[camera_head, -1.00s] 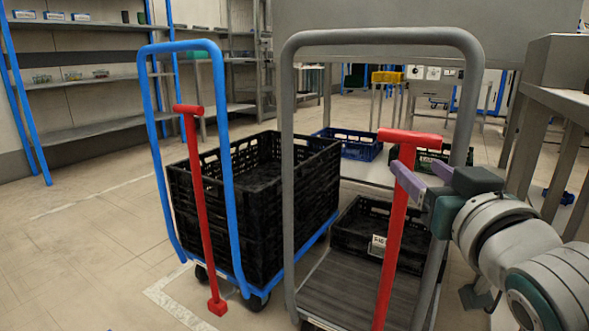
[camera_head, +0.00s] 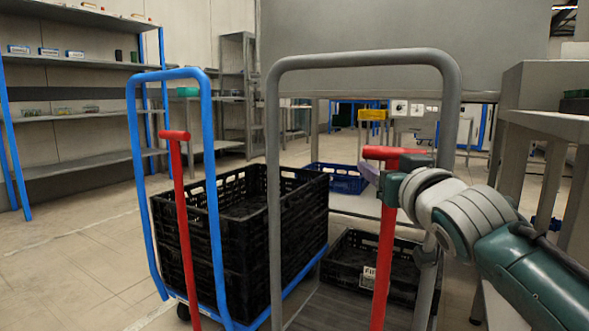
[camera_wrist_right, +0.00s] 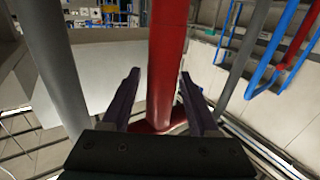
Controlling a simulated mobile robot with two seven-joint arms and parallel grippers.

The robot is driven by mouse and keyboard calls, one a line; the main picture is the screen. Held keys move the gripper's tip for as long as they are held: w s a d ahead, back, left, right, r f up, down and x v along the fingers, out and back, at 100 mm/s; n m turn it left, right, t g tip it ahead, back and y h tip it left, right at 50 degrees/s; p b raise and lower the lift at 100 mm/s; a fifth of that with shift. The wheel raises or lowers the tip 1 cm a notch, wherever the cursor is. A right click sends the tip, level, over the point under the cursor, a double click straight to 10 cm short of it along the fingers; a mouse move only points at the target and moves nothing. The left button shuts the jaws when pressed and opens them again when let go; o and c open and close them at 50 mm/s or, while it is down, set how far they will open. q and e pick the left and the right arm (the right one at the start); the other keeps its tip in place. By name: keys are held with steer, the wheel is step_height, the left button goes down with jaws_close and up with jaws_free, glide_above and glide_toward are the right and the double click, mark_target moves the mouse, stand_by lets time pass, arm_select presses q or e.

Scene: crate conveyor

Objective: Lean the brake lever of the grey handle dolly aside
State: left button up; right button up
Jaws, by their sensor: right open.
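The grey handle dolly (camera_head: 273,200) stands in front of me with its tall grey tube handle. Its red brake lever, a T-bar on a shaft (camera_head: 383,270), stands inside that handle frame, toward the right post. My right gripper (camera_head: 378,180) is just below the T-bar, and the arm hides part of the bar's right end. In the right wrist view the red shaft (camera_wrist_right: 167,60) runs between the two purple fingers of the open gripper (camera_wrist_right: 160,85). I cannot tell whether either finger touches it. My left gripper is not in view.
A blue handle dolly (camera_head: 215,210) with its own red lever (camera_head: 182,220) and stacked black crates (camera_head: 300,215) stands close on the left. A black crate (camera_head: 345,280) sits on the grey dolly. A grey table (camera_head: 550,120) stands at right; floor is clear at far left.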

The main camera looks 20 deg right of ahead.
steer(key=shift+c, duration=0.4)
jaws_close()
stand_by(0.9)
